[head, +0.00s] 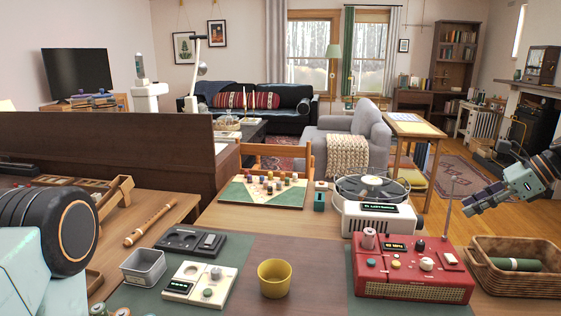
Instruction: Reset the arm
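My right arm comes in from the right edge, and its gripper (481,200) hangs in the air above and behind the wicker basket, touching nothing that I can see. It is small and seen side-on, so I cannot tell how far its fingers are apart. No object shows in it. My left arm fills the lower left corner with a large dark joint, and its gripper is out of the picture. A record player (378,222) with a dark disc on top stands on the table; its tonearm is too small to make out clearly.
A red radio-like box (412,290) with a raised antenna stands at the front right, beside the wicker basket (512,283). A yellow cup (274,279), grey tin (143,268), white control box (200,285) and game board (262,194) stand on the table.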

